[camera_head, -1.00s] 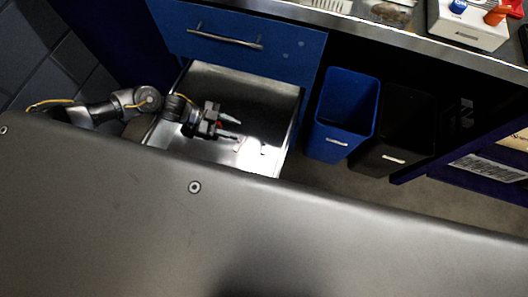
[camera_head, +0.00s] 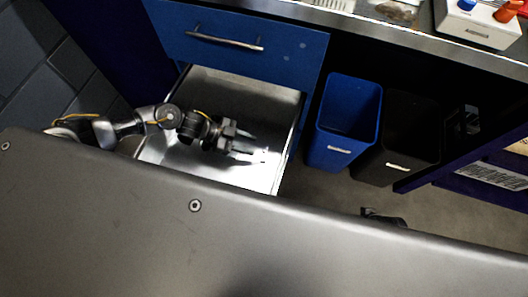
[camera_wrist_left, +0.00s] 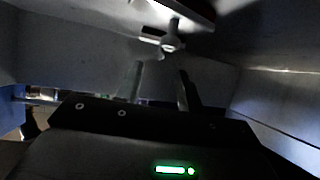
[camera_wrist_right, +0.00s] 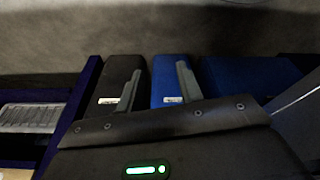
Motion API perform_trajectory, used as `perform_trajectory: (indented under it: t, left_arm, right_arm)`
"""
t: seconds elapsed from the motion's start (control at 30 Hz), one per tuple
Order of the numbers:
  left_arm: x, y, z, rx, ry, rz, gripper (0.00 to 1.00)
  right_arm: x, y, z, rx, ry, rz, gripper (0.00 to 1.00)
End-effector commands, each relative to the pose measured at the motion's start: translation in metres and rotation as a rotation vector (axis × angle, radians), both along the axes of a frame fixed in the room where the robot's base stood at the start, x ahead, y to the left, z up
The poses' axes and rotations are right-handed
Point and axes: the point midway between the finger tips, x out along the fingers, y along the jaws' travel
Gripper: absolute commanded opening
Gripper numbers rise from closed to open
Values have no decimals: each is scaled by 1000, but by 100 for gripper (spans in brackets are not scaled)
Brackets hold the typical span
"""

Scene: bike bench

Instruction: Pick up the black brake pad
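My left gripper (camera_head: 250,145) is inside the open metal drawer (camera_head: 200,78), with its fingers apart and pointing right. In the left wrist view the gripper (camera_wrist_left: 161,68) is open, with nothing between its fingertips. Just beyond the tips is a small part with a dark bar and a pale stud (camera_wrist_left: 172,42); it may be the black brake pad, but the dim light leaves this unsure. In the head view, glare hides most detail near the fingertips. My right gripper (camera_wrist_right: 155,68) is open and empty in its wrist view, above the floor near the bins.
The drawer's side walls stand close around my left gripper. A closed blue drawer (camera_head: 285,62) is behind and above. A blue bin (camera_head: 324,150) and a black bin (camera_head: 375,168) stand to the right. A white box (camera_head: 477,28) sits on the bench top.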

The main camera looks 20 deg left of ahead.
Motion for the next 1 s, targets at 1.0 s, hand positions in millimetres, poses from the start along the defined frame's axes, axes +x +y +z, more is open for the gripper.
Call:
perform_trajectory:
  t: [1.0]
  left_arm:
    - [5, -44, -24, 0, 0, 0, 0]
  right_arm:
    - [-4, 0, 11, 1, -2, -2, 36]
